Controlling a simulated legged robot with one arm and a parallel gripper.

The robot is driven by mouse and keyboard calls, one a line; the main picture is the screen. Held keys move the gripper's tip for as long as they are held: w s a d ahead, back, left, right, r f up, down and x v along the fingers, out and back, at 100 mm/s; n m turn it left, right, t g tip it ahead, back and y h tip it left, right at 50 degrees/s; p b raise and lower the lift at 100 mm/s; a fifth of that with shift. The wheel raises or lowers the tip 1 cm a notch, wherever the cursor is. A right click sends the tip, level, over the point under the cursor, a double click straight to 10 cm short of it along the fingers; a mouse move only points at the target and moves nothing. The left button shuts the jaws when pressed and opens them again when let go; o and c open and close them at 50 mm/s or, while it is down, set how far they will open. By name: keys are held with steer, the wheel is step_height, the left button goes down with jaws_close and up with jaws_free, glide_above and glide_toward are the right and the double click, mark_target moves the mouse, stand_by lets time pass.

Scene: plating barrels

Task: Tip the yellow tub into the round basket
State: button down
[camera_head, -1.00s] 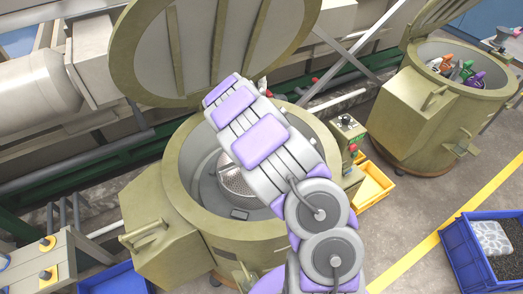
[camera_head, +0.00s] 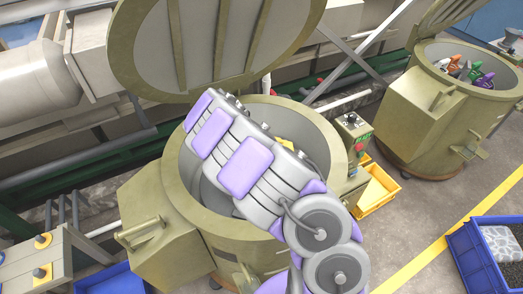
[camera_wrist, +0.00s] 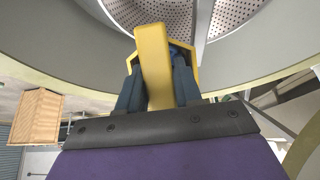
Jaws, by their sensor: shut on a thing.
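My gripper (camera_wrist: 160,82) is shut on the yellow tub (camera_wrist: 153,60); its dark blue fingers stand on either side of a yellow bar. Only part of the tub shows, so its tilt and contents cannot be told. A small yellow piece of it shows past my arm in the head view (camera_head: 287,142). The round basket (camera_wrist: 232,14) is perforated metal and sits inside the open green machine (camera_head: 340,140). In the wrist view it lies beyond the tub, at the top. In the head view my arm hides the basket.
The machine's raised lid (camera_head: 215,45) stands behind the opening. A control box (camera_head: 352,130) and a yellow crate (camera_head: 377,195) are at its right. A second open machine (camera_head: 430,110) holds coloured items. A blue crate (camera_head: 465,250) is at lower right.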

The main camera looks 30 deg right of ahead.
steer(key=shift+a+f+b, duration=0.2)
steer(key=shift+b, duration=0.35)
steer(key=shift+a+f+h, duration=0.8)
steer(key=shift+a+h, duration=0.05)
steer(key=shift+h, duration=0.55)
steer(key=shift+a+f+h, duration=0.45)
steer(key=shift+f+h, duration=0.3)
steer(key=shift+a+f+h, duration=0.4)
steer(key=shift+f+h, duration=0.3)
steer(key=shift+h, duration=0.05)
steer(key=shift+s+a+f+h, duration=0.1)
steer(key=shift+a+f+h, duration=0.3)
steer(key=shift+h, duration=0.3)
steer(key=shift+a+f+h, duration=0.2)
steer(key=shift+f+h, duration=0.25)
steer(key=shift+h, duration=0.25)
